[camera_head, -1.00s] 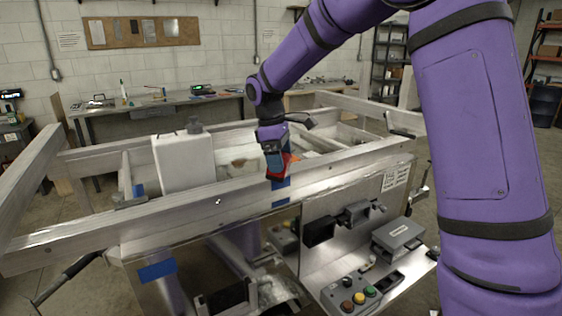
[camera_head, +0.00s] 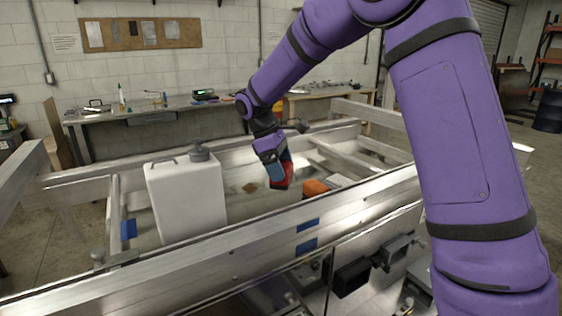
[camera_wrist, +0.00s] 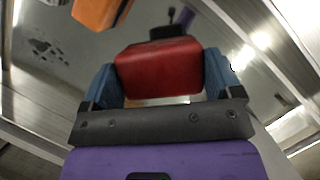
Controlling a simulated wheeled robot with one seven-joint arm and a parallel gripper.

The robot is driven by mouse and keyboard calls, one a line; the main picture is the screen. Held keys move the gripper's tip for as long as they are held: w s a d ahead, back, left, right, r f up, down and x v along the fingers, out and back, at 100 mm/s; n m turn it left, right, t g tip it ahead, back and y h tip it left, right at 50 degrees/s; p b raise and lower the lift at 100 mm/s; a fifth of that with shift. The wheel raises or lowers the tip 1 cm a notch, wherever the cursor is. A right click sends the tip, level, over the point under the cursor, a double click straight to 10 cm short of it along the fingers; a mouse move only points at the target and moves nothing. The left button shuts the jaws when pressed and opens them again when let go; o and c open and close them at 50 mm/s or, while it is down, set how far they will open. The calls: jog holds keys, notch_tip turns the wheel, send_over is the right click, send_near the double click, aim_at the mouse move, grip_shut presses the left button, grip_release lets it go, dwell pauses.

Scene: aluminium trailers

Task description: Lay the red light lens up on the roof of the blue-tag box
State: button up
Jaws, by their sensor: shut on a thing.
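My gripper (camera_head: 278,172) is shut on the red light (camera_head: 283,178) and holds it over the inside of the aluminium trailer frame. In the wrist view the red light (camera_wrist: 158,68) sits between the two blue fingers, with a smooth red face showing. Two blue tags (camera_head: 307,226) are on the near side of the trailer, one above the other. Another blue tag (camera_head: 128,229) is inside at the left, beside the white tank. I cannot tell which box carries the task's tag, and no box roof shows clearly.
A white tank (camera_head: 186,203) with a dark cap stands left of my gripper. An orange thing (camera_head: 315,187) lies just right of the light. The near rail (camera_head: 240,262) crosses in front. A workbench (camera_head: 165,108) stands along the back wall.

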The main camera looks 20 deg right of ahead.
jog(key=shift+f, duration=4.1)
jog(key=shift+f, duration=0.55)
jog(key=o, duration=0.8)
jog(key=shift+r, duration=4.5)
jog(key=shift+r, duration=0.1)
